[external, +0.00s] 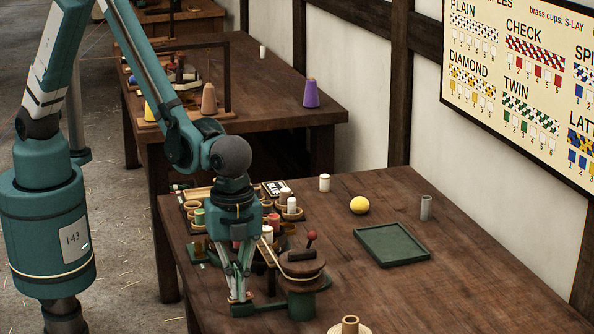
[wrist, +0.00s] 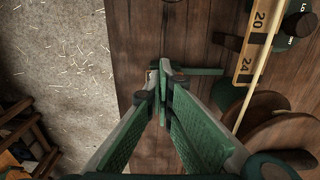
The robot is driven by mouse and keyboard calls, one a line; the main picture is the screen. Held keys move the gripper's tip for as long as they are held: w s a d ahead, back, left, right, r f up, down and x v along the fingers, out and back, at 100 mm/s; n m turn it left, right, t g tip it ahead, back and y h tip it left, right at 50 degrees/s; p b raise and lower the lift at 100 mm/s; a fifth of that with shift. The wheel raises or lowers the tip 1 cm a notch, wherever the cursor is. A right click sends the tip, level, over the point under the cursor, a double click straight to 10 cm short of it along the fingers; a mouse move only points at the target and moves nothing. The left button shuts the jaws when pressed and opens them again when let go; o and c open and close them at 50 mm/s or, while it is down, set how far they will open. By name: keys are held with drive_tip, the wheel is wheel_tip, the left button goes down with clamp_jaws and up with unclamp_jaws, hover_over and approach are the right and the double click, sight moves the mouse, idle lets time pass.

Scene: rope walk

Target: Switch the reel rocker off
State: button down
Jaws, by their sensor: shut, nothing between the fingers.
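The reel (external: 302,268) is a wooden drum with a red-knobbed crank on a dark green stand near the front of the table. My gripper (external: 238,294) points down just left of it, low over the table, with its fingertips together and empty. A small green base (external: 243,310) with a reddish part lies right at the fingertips; I cannot tell whether this is the rocker or which way it is tipped. In the wrist view my gripper (wrist: 164,70) is shut, and a green strip (wrist: 205,71) shows beyond the tips. The fingers hide what lies under them, and contact is unclear.
A ruler (wrist: 255,50) and wooden discs (wrist: 275,125) lie right of the fingers in the wrist view. Several cups and bobbins crowd behind my gripper. A green tray (external: 392,246), yellow ball (external: 359,205) and grey cylinder (external: 426,208) stand to the right.

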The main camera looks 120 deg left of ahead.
drive_tip(key=shift+a+f, duration=0.2)
drive_tip(key=shift+w+a+b, duration=0.3)
drive_tip(key=shift+w+a, duration=0.25)
idle(0.3)
drive_tip(key=shift+r, duration=0.25)
wheel_tip(320, 180, up, 14)
drive_tip(key=s+d+p, duration=0.1)
drive_tip(key=d+p, duration=0.1)
drive_tip(key=shift+s+p, duration=0.25)
drive_tip(key=shift+p, duration=0.1)
drive_tip(key=shift+w+a, duration=0.1)
drive_tip(key=shift+a, duration=0.05)
idle(0.4)
drive_tip(key=shift+g+h, duration=0.9)
drive_tip(key=shift+w+a, duration=0.75)
drive_tip(key=shift+w, duration=0.15)
drive_tip(key=shift+w+a, duration=0.7)
drive_tip(key=shift+w, duration=0.2)
